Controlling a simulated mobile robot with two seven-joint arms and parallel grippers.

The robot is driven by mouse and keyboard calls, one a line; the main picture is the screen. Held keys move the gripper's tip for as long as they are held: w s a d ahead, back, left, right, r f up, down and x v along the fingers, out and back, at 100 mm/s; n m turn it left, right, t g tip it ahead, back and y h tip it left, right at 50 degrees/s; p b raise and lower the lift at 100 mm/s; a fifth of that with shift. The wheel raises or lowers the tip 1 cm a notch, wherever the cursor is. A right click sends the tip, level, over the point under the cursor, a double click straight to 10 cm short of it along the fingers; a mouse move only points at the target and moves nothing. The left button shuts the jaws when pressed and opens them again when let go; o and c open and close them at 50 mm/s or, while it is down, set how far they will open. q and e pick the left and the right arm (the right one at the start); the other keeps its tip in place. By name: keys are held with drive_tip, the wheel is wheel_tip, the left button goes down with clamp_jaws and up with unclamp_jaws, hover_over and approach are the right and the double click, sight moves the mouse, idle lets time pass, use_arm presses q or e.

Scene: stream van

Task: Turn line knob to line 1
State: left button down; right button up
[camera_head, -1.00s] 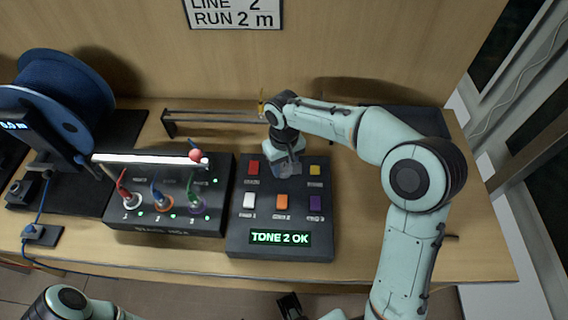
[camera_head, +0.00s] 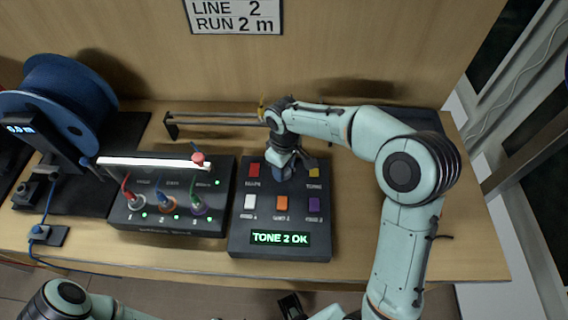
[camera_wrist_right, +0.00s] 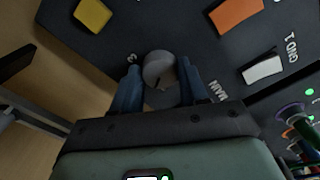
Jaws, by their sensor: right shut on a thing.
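The line knob (camera_wrist_right: 158,68) is a small grey round knob on the dark button panel (camera_head: 240,238). In the right wrist view it sits between the two blue fingers of my right gripper (camera_wrist_right: 160,82), which is shut on it. In the head view my right gripper (camera_head: 286,168) is over the top middle of the panel, between the red and yellow buttons, and hides the knob. "MAIN" and a digit are printed beside the knob; its pointer direction is unclear. The panel screen (camera_head: 280,238) reads "TONE 2 OK".
The wall sign (camera_head: 235,15) reads "LINE 2, RUN 2 m". Left of the panel stands a box (camera_head: 170,228) with red, blue and green plugs under a white light bar (camera_head: 150,163). A blue cable reel (camera_head: 70,95) is farther left. The table right of the panel is partly clear.

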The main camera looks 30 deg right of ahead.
use_arm(q)
drive_tip(key=r+p, duration=0.1)
drive_tip(key=w+r+p, duration=0.1)
drive_tip(key=shift+w+r, duration=0.2)
drive_tip(key=shift+r, duration=0.2)
use_arm(e)
drive_tip(key=n, duration=0.6)
drive_tip(key=o, duration=1)
drive_tip(key=shift+o, duration=0.2)
use_arm(q)
drive_tip(key=shift+w+r+p, duration=0.3)
drive_tip(key=shift+r+p, duration=0.15)
drive_tip(key=shift+r, duration=0.05)
drive_tip(key=shift+w+r+p, duration=0.3)
drive_tip(key=shift+r+p, duration=0.15)
drive_tip(key=shift+r, duration=0.05)
use_arm(e)
wheel_tip(320, 180, up, 14)
drive_tip(key=shift+f, duration=0.25)
